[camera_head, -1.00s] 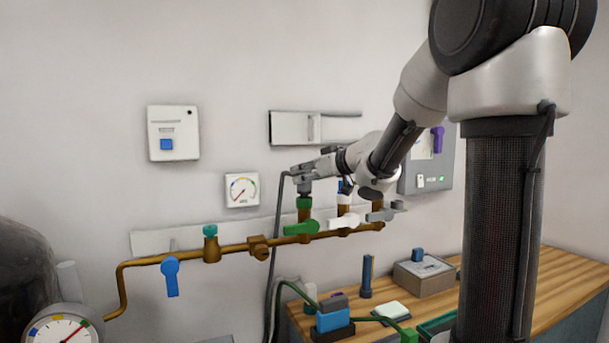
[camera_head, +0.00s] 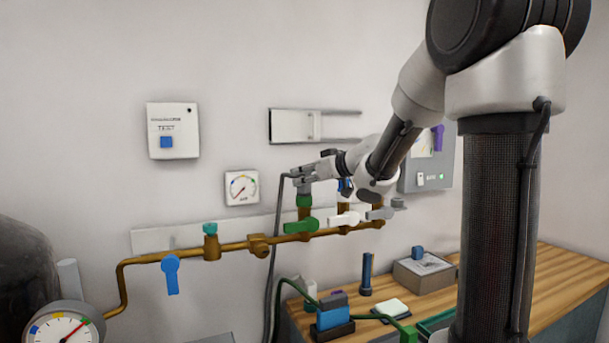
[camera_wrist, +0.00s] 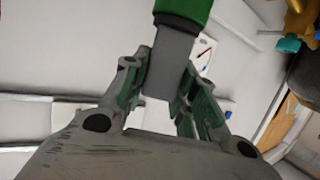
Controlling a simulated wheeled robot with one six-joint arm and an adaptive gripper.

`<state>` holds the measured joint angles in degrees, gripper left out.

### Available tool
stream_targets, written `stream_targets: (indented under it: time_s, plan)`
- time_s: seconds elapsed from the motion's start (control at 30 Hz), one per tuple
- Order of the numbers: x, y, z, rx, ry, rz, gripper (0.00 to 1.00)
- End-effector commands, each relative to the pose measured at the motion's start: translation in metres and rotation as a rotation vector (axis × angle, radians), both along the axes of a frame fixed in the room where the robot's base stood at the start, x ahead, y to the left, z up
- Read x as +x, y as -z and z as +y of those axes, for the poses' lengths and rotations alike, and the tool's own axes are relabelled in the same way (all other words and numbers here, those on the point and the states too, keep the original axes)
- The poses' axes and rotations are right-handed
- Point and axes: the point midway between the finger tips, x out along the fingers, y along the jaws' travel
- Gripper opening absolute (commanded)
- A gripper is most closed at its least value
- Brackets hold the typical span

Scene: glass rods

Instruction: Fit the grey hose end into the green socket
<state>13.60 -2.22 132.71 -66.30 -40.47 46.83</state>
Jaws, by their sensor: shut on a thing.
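My gripper (camera_head: 306,177) is at the wall pipe, directly above the green socket (camera_head: 304,201), which stands upright on a brass branch. In the wrist view my gripper (camera_wrist: 165,85) is shut on the grey hose end (camera_wrist: 172,60), a smooth grey piece between the green-padded fingers. Its far end meets the dark rim of the green socket (camera_wrist: 184,9) and looks in line with it. I cannot tell how deep it sits. The grey hose (camera_head: 278,215) hangs down from the gripper's left side.
A green valve handle (camera_head: 300,225) sits just below the socket, with a white handle (camera_head: 344,219) and a grey handle (camera_head: 380,213) to its right. The brass pipe (camera_head: 235,247) runs along the wall. A gauge (camera_head: 242,188) is left of the hose. A wooden bench (camera_head: 465,262) stands below right.

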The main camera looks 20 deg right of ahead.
Motion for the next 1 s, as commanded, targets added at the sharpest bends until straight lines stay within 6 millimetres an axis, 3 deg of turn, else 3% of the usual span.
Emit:
stream_targets:
  time_s: [0.03,0.07,0.1,0.47,1.0]
  plan:
    - [0.000,0.001,0.000,0.000,0.000,-0.001,0.00]
    - [0.000,0.001,0.000,0.000,0.000,-0.001,0.32]
    - [0.000,0.000,0.000,0.000,0.000,-0.001,0.37]
    - [-0.002,0.000,-0.001,-0.001,0.001,-0.001,0.37]
    - [-0.043,-0.014,-0.021,-0.001,0.003,-0.002,0.37]
